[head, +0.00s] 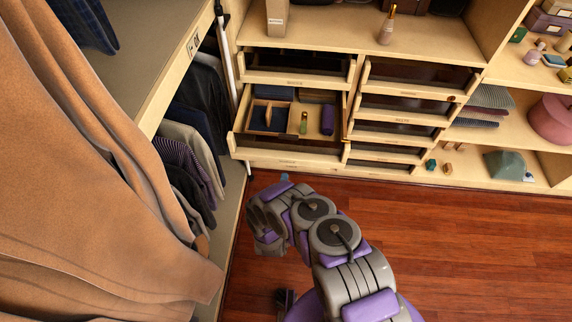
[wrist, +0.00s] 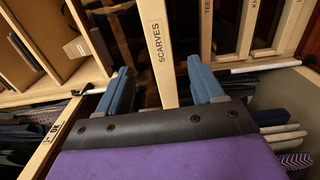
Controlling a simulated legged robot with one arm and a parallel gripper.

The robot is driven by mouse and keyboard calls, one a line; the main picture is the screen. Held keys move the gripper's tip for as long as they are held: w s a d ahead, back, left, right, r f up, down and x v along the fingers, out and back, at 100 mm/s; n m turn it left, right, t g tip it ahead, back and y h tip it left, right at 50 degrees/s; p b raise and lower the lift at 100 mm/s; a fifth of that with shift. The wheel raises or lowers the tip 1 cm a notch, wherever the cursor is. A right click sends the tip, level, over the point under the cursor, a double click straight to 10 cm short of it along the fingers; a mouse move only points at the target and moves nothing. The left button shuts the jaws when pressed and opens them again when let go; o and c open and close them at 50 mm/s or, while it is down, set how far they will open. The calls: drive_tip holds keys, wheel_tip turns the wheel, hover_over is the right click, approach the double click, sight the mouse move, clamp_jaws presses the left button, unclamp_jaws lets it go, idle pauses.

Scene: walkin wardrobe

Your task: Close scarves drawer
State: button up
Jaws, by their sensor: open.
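In the head view one drawer (head: 286,150) in the left column stands pulled out; its label is too small to read there. It holds a divided organizer with dark cloth, a small green bottle (head: 304,122) and a purple item (head: 328,119). In the wrist view a pale drawer front marked SCARVES (wrist: 157,45) shows between the two blue fingers of my gripper (wrist: 162,88). The fingers are apart with nothing held between them. I cannot tell whether they touch the front. In the head view my arm reaches toward the cabinet's lower front; the fingers are mostly hidden.
Brown hanging garments (head: 90,190) fill the left foreground. Hanging clothes and a white rod (head: 226,62) stand left of the drawers. A perfume bottle (head: 387,26) stands on the cabinet top. The wooden floor (head: 470,255) to the right is clear.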

sight(287, 162)
drive_tip(key=w+b, duration=0.2)
drive_tip(key=w, duration=0.7)
drive_tip(key=shift+w+f+b, duration=0.1)
drive_tip(key=shift+f+b, duration=0.05)
drive_tip(key=shift+b, duration=0.15)
drive_tip(key=shift+w+d, duration=0.2)
drive_tip(key=shift+s, duration=0.1)
clamp_jaws()
